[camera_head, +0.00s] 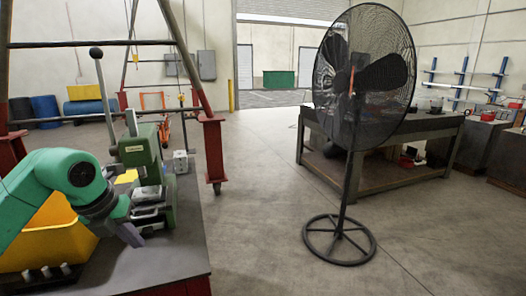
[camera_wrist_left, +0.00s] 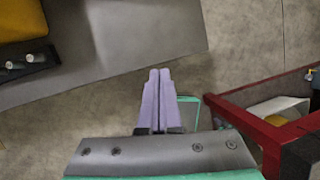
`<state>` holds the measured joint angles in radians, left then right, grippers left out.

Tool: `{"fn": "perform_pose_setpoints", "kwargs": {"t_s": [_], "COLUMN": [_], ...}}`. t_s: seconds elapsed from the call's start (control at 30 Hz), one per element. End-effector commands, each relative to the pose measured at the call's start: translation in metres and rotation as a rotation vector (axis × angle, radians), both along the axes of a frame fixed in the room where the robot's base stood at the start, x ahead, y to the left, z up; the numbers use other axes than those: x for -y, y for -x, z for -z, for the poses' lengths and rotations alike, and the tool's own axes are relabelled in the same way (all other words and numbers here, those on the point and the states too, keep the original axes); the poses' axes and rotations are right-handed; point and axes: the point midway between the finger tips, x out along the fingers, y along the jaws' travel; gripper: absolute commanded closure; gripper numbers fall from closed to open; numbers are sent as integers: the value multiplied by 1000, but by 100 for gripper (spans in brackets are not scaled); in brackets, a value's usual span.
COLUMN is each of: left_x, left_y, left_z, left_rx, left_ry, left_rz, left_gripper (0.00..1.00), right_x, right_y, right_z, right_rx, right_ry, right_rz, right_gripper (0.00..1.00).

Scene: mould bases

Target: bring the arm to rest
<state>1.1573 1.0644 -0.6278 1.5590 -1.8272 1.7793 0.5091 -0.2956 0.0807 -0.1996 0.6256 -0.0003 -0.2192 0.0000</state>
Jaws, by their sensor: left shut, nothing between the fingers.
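My left arm, green with dark joints, comes in from the left in the head view. Its left gripper (camera_head: 133,238) hangs over the dark tabletop (camera_head: 185,248), in front of the green press machine. In the left wrist view the two pale purple fingers of the left gripper (camera_wrist_left: 158,78) lie close together, shut, with nothing between them. My right gripper is in neither view.
A yellow bin (camera_head: 50,243) and a dark block with metal pegs (camera_head: 45,276) stand beside the arm. A green press with a lever (camera_head: 140,150) stands behind the gripper. A black fan (camera_head: 343,190) and a workbench (camera_head: 400,160) stand to the right. The floor between is clear.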

Motion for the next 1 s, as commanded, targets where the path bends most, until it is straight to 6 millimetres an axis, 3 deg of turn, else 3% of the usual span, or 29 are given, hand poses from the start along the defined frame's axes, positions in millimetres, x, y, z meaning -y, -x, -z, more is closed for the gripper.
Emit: {"fn": "perform_pose_setpoints", "kwargs": {"t_s": [0.17,0.37,0.47,0.53,0.57,0.63,0.67,0.73,0.8,0.87,0.9,1.0], "left_x": [63,166,232,258,259,239,222,172,121,88,71,44], "left_y": [-11,-10,3,10,10,0,-7,-27,-39,-39,-34,-5], "left_z": [9,1,-30,-71,-88,-116,-120,-107,-65,-18,16,96], "left_rx": [89,238,356,453,491,561,583,607,590,550,512,396], "left_ry": [154,491,844,1165,1300,1583,1686,1864,1936,1924,1886,1734], "left_rz": [150,330,373,302,237,5,-125,-493,-894,-1204,-1395,-1804], "left_gripper": [100,100,100,100,100,100,100,100,100,100,100,100], "right_x": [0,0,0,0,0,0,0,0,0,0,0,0], "right_y": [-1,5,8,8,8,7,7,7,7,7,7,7], "right_z": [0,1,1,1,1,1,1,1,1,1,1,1], "right_rx": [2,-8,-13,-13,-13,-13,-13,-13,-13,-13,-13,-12], "right_ry": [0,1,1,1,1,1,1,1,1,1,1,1], "right_rz": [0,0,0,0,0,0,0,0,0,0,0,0], "right_gripper": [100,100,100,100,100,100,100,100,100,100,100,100]}}
